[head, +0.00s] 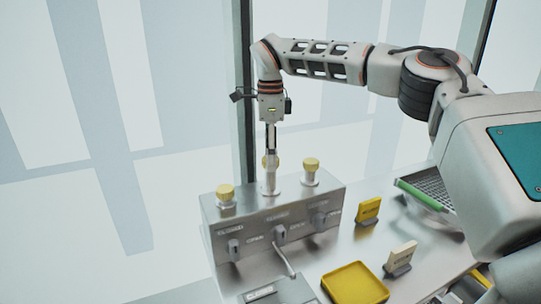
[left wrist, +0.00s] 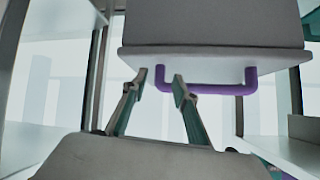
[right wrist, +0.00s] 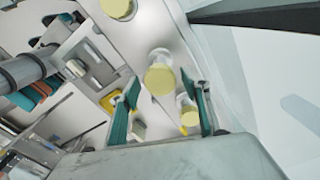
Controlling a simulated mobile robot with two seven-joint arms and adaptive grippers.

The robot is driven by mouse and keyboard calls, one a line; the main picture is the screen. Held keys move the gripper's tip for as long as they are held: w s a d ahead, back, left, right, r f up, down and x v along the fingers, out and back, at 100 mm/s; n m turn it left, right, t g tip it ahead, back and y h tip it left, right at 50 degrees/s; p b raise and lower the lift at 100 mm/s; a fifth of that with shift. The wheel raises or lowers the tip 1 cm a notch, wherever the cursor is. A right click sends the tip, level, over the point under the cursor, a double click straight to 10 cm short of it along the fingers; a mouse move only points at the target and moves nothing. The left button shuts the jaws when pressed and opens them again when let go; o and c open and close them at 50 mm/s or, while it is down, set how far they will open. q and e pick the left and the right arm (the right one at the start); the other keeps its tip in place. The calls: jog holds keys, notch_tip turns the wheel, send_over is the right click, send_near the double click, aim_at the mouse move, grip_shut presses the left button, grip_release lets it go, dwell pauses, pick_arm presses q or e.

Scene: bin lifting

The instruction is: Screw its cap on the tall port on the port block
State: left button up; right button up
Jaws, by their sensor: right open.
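The grey port block (head: 275,217) has three ports on top. The tall port (head: 269,182) is in the middle, with a yellow cap (head: 271,160) at its top, partly hidden by my gripper finger. I cannot tell how tightly the cap sits. My right gripper (head: 270,150) points straight down over the tall port. In the right wrist view, its open fingers (right wrist: 165,100) stand apart either side of the yellow cap (right wrist: 160,79), with visible gaps. My left gripper (left wrist: 160,78) shows only in the left wrist view, open and empty, close to a purple handle (left wrist: 205,88).
Yellow caps also sit on the left port (head: 225,192) and right port (head: 311,164). Levers line the block's front.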

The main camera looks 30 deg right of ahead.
jog(key=c, duration=0.9)
jog(key=m, duration=1.2)
jog(key=shift+b, duration=0.35)
jog(key=o, duration=0.9)
jog(key=shift+r, duration=0.1)
jog(key=shift+r+p, duration=0.35)
jog(key=shift+r, duration=3.05)
jog(key=shift+f, duration=0.1)
